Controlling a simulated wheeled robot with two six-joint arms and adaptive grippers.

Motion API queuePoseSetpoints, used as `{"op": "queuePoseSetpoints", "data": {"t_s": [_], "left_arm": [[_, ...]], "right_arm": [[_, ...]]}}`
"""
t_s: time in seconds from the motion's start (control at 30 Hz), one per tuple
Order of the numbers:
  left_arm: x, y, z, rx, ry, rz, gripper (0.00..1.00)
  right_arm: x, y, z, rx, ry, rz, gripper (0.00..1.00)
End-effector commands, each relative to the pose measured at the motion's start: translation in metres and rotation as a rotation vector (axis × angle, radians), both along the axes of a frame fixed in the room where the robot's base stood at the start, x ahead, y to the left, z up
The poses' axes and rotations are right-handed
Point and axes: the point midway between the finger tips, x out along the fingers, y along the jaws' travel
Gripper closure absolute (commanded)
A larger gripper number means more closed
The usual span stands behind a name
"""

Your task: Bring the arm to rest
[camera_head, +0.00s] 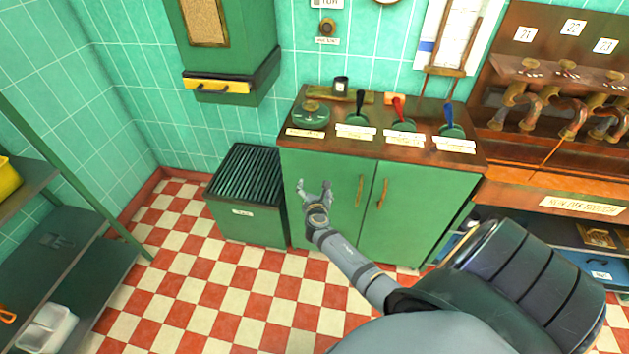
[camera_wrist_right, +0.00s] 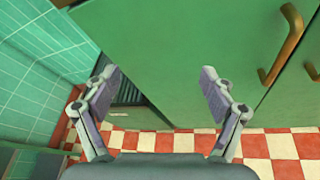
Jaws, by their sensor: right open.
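My right gripper (camera_head: 315,190) is open and empty in the head view, in front of the left door of the green cabinet (camera_head: 330,215). Its arm reaches in from the lower right. In the right wrist view the two fingers of the right gripper (camera_wrist_right: 160,95) stand wide apart with nothing between them. The green cabinet door (camera_wrist_right: 170,50) fills the space beyond the fingers, with a brass handle (camera_wrist_right: 283,45) to the right. My left gripper does not show in either view.
A green slatted bin (camera_head: 245,210) stands left of the cabinet. Several coloured levers stand on the cabinet's wooden top (camera_head: 355,145). A green shelf (camera_head: 75,260) is at the left, and a wooden bench (camera_head: 550,185) at the right. The checkered floor (camera_head: 200,290) is clear at centre left.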

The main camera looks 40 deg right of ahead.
Motion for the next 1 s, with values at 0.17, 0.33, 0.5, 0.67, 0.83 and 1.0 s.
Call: {"op": "queuePoseSetpoints", "data": {"t_s": [0.17,0.33,0.5,0.67,0.83,1.0], "left_arm": [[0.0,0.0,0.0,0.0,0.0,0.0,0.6],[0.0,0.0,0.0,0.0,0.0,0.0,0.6],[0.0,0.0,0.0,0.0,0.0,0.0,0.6],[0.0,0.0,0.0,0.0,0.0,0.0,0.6],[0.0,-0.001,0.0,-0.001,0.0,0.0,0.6],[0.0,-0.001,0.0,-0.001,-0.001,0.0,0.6]], "right_arm": [[0.0,0.0,0.0,-0.001,0.0,0.0,0.16],[0.0,0.0,-0.001,0.001,0.001,-0.001,0.16],[-0.027,0.007,-0.056,0.189,0.024,-0.053,0.16],[-0.106,0.03,-0.167,0.62,0.056,-0.262,0.16],[-0.22,0.061,-0.265,1.048,0.049,-0.649,0.16],[-0.347,0.093,-0.329,1.351,-0.04,-1.15,0.16]]}}
